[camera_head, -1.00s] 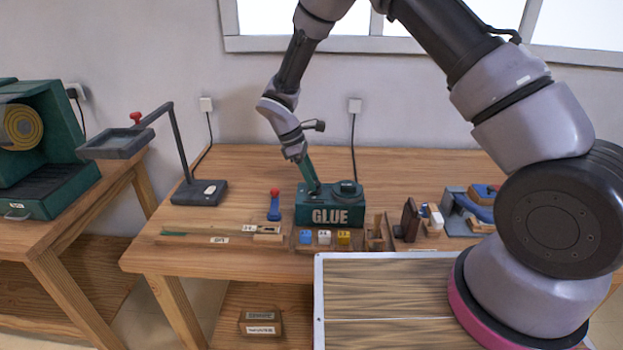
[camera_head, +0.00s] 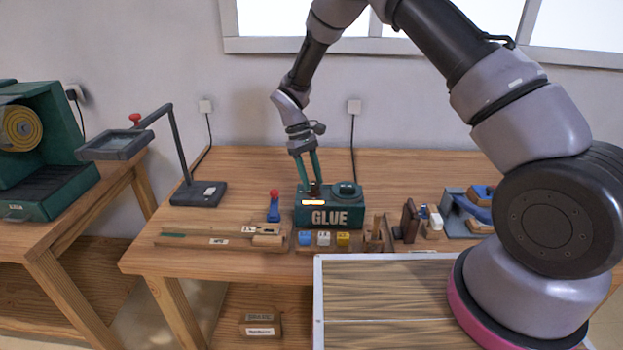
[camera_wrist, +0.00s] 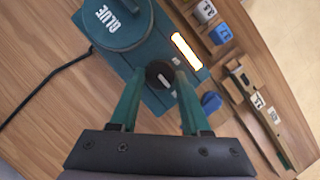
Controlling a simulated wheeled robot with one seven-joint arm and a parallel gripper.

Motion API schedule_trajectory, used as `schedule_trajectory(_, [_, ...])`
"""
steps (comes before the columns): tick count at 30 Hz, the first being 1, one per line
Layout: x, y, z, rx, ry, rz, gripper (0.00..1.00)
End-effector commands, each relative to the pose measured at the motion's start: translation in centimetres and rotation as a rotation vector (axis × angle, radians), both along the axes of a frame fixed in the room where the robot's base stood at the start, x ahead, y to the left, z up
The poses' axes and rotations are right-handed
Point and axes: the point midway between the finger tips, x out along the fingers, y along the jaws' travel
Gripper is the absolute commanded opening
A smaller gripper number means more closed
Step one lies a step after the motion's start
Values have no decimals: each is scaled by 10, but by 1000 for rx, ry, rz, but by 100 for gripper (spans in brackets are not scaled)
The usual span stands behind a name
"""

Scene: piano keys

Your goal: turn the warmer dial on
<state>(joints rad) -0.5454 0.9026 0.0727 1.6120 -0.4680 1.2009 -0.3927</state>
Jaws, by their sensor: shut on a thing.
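The teal glue warmer (camera_head: 330,216), labelled GLUE, stands on the bench with a round lidded pot on its right side in the head view. Its small black dial (camera_wrist: 159,73) with a pale pointer mark is on top. My gripper (camera_head: 311,184) points down at the warmer's left side. In the wrist view my gripper (camera_wrist: 160,77) has its two green fingers on either side of the dial, shut on it. A strip light (camera_head: 313,202) on the warmer glows orange-white and also shows in the wrist view (camera_wrist: 187,51).
A red-topped blue tool (camera_head: 273,207) stands just left of the warmer. Blue, white and yellow blocks (camera_head: 323,238) sit in front. A magnifier lamp (camera_head: 198,192) stands further left. Bare bench lies behind the warmer.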

Motion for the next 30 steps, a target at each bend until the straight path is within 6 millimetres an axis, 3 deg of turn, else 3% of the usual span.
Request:
schedule_trajectory(16, [0, 0, 0, 1, 0, -25, 0])
schedule_trajectory(17, [0, 0, 0, 1, 0, -25, 54])
schedule_trajectory(18, [0, 0, 0, 1, 0, -25, 70])
schedule_trajectory(19, [0, 0, 0, 1, 0, -25, 76])
schedule_trajectory(30, [2, 1, 4, 1, -2, -24, 76])
